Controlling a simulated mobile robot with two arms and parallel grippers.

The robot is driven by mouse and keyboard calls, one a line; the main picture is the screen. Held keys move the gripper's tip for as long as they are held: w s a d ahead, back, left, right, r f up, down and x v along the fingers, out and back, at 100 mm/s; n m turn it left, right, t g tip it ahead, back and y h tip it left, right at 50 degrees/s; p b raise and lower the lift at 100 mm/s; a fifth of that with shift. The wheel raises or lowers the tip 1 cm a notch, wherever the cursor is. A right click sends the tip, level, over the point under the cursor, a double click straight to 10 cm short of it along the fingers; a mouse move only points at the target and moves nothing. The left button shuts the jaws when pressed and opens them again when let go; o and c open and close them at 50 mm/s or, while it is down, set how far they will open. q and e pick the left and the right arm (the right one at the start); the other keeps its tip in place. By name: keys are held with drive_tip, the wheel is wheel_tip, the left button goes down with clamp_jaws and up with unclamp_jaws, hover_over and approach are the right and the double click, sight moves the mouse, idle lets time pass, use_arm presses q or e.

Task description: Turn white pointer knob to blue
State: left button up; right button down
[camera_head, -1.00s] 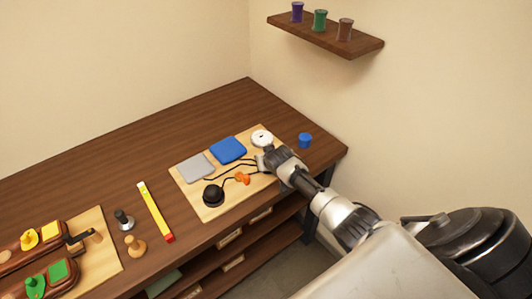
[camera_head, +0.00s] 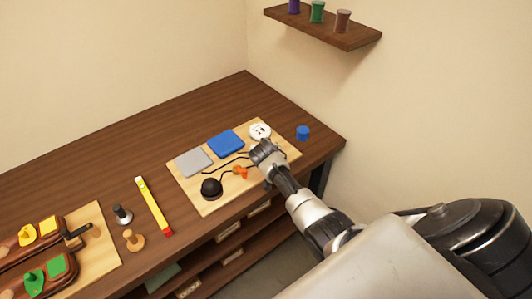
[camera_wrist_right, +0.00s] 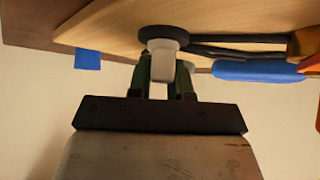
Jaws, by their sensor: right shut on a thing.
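A white knob (camera_wrist_right: 162,58) sits on a black round base (camera_wrist_right: 170,34) on the light wooden board (camera_wrist_right: 110,22) in the right wrist view. My right gripper (camera_wrist_right: 166,72) is shut on the knob, its dark green fingers on either side of it. In the head view my right gripper (camera_head: 263,151) is over the right part of the board (camera_head: 213,203) and hides the knob. Which way its pointer faces cannot be told. A blue square pad (camera_head: 226,143) and a grey square pad (camera_head: 193,162) lie on the board. My left gripper is not in view.
A white disc with dark marks (camera_head: 260,131), a black dome (camera_head: 211,187) and an orange piece (camera_head: 240,172) are close by on the board. A blue cylinder (camera_head: 303,132) stands right of it. A yellow bar (camera_head: 153,206) lies to the left. The table's back is clear.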

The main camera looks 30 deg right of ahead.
drive_tip(key=c, duration=1)
unclamp_jaws()
drive_tip(key=shift+c, duration=0.2)
drive_tip(key=shift+r, duration=0.1)
drive_tip(key=v, duration=1)
drive_tip(key=shift+s+a+r, duration=0.2)
